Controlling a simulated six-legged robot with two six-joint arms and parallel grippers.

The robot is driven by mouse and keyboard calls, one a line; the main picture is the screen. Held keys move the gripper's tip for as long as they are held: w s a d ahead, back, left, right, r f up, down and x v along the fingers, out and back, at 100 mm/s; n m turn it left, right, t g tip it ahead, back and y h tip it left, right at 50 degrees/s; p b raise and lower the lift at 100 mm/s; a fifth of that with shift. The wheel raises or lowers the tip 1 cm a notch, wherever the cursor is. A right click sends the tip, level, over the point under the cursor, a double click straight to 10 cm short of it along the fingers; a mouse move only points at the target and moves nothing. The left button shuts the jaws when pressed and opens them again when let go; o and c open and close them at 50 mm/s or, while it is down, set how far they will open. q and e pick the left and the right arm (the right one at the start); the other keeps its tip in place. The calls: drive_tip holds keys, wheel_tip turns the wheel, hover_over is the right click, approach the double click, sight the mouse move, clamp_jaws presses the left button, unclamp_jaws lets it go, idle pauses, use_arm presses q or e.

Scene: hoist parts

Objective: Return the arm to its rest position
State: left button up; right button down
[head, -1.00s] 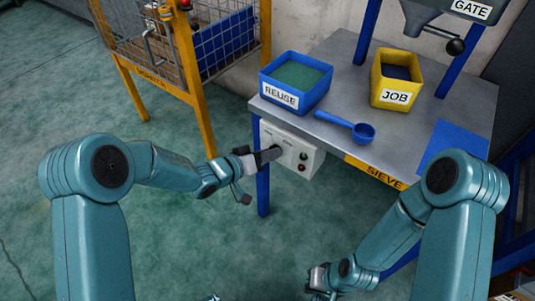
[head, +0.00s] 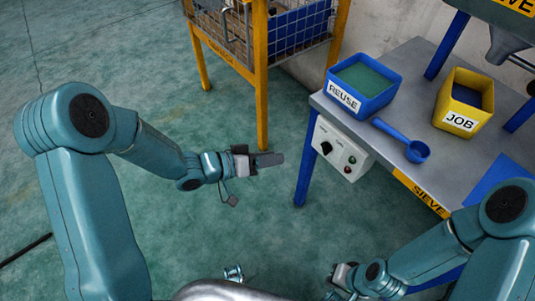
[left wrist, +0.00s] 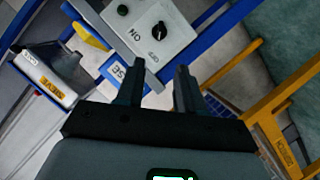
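My left gripper (head: 265,160) hangs over the green floor, in front of the yellow cage stand and left of the control box (head: 341,150). In the left wrist view its two fingers (left wrist: 161,88) are apart with nothing between them, so it is open and empty. The control box with its black knob (left wrist: 158,30) lies beyond the fingertips there, not touched. My right gripper (head: 343,275) is low at the bottom of the head view, partly hidden by its arm; its fingers are too small to read.
The grey sieve table (head: 400,100) carries a blue REUSE bin (head: 385,97) with green contents, a blue scoop (head: 416,151) and a yellow JOB bin (head: 461,101). A yellow-framed cage (head: 258,75) stands at the back.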

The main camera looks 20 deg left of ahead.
use_arm(q)
drive_tip(key=shift+s+a, duration=0.15)
drive_tip(key=shift+s, duration=0.05)
idle(0.4)
drive_tip(key=s+d+f+n+g+y, duration=0.2)
drive_tip(key=s+f, duration=0.2)
drive_tip(key=f, duration=0.3)
drive_tip(key=s+d+f+n+g+y, duration=0.1)
drive_tip(key=s+d+f+n+y, duration=0.15)
drive_tip(key=f, duration=0.45)
drive_tip(key=s+a+f+g+y, duration=0.1)
drive_tip(key=s+a+f+g, duration=0.15)
drive_tip(key=s, duration=0.45)
drive_tip(key=s+a+f+g+y, duration=0.1)
drive_tip(key=s+f+g+y, duration=0.2)
drive_tip(key=s, duration=0.4)
wheel_tip(320, 180, up, 20)
drive_tip(key=h+p, duration=0.1)
drive_tip(key=p, duration=2)
drive_tip(key=shift+w+a+m, duration=0.15)
drive_tip(key=shift+w+m, duration=0.1)
drive_tip(key=shift+m, duration=0.1)
